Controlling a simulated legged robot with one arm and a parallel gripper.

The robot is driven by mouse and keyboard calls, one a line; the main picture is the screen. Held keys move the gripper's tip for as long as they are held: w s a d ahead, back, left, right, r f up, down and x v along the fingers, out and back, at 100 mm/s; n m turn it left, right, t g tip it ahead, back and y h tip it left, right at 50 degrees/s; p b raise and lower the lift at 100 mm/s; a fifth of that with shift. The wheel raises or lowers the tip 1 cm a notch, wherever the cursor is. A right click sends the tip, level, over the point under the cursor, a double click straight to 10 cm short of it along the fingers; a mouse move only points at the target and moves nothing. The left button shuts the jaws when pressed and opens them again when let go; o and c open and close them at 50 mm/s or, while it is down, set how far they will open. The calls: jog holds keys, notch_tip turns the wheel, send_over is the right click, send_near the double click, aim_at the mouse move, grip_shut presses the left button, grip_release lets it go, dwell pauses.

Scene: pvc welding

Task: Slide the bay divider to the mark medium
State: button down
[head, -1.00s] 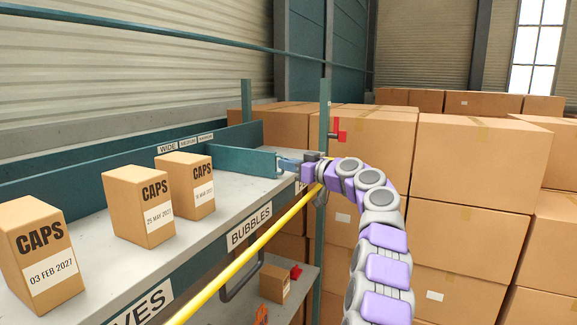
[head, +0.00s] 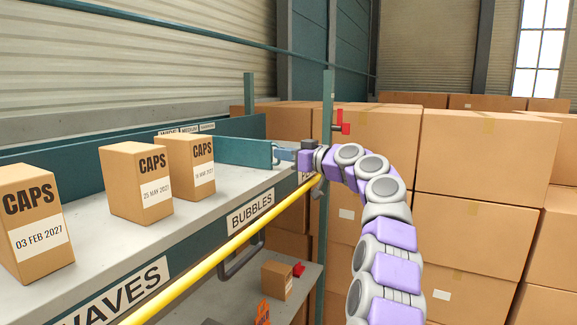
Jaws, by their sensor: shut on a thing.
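The bay divider is a teal plate (head: 240,151) standing on the grey shelf (head: 110,255), to the right of the CAPS boxes. My gripper (head: 283,154) is at the divider's front end and is shut on it; the fingers are small and partly hidden. The marks are white labels on the teal back rail: wide (head: 167,132), medium (head: 189,129) and a third one (head: 207,126), probably narrow. The divider's far end is partly hidden by the nearest CAPS box, so I cannot tell which mark it lines up with.
Several CAPS boxes (head: 136,182) stand on the shelf left of the divider, one close to it. A yellow rail (head: 245,235) runs along the shelf front. A teal post (head: 326,140) and stacked cartons (head: 480,175) stand to the right.

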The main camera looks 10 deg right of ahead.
jog(key=shift+s+a+b, duration=0.6)
jog(key=shift+s+b, duration=0.25)
jog(key=shift+b, duration=0.2)
jog(key=shift+s+a+b, duration=0.55)
jog(key=shift+s+b, duration=0.25)
jog(key=shift+b, duration=0.25)
jog(key=c, duration=1.2)
grip_release()
jog(key=shift+d, duration=0.15)
jog(key=b+v, duration=0.2)
jog(key=v, duration=1.5)
jog(key=shift+b, duration=0.3)
jog(key=shift+f, duration=0.1)
